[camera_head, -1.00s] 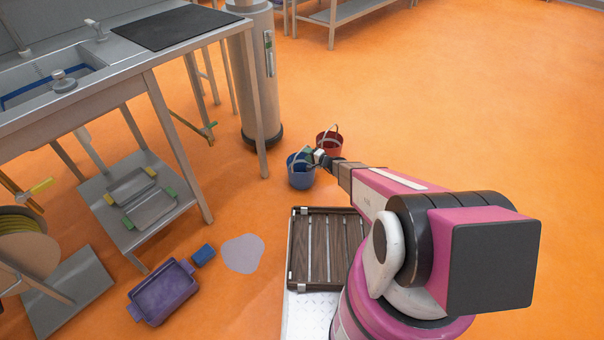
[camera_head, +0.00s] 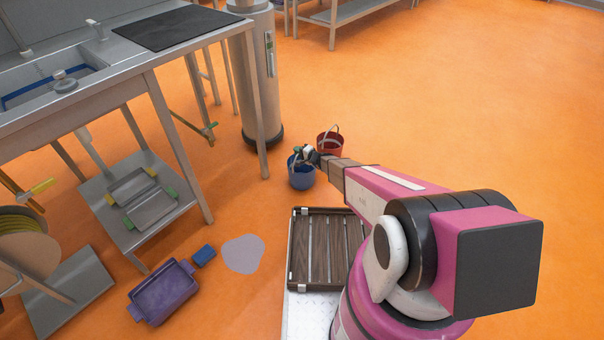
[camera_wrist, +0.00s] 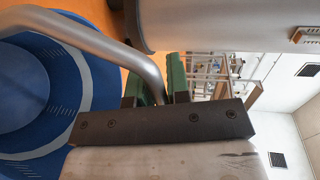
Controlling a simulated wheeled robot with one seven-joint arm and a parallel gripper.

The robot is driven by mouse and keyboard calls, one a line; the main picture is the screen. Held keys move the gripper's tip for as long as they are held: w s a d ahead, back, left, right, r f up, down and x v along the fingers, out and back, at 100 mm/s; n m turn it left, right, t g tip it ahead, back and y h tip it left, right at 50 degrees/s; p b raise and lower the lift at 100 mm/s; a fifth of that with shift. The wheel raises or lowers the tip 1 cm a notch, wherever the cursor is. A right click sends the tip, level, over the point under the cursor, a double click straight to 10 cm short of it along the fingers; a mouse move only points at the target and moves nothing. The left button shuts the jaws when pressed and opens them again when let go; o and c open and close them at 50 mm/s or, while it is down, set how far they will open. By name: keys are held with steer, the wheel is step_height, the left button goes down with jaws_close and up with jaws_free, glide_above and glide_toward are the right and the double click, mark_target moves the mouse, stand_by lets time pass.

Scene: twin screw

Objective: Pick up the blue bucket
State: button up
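The blue bucket (camera_head: 301,178) stands on the orange floor, just beyond the wooden rack, with its metal handle raised. My gripper (camera_head: 304,152) is at the top of the bucket, by the handle. In the wrist view the bucket (camera_wrist: 75,95) fills the left side, and its grey handle (camera_wrist: 105,45) curves down to the green fingers. My gripper's fingers (camera_wrist: 158,82) stand apart, with the handle's near part running into the gap between them. Whether both fingers touch the handle cannot be told. The gripper's dark body hides the handle's lower end.
A red bucket (camera_head: 330,143) stands right behind the blue one. A metal column (camera_head: 258,85) and the sink table's leg (camera_head: 253,110) are close on the left. A slatted wooden rack (camera_head: 322,250) lies in front. A purple tub (camera_head: 163,292), a blue sponge (camera_head: 204,255) and a grey puddle (camera_head: 243,254) are lower left.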

jaws_close()
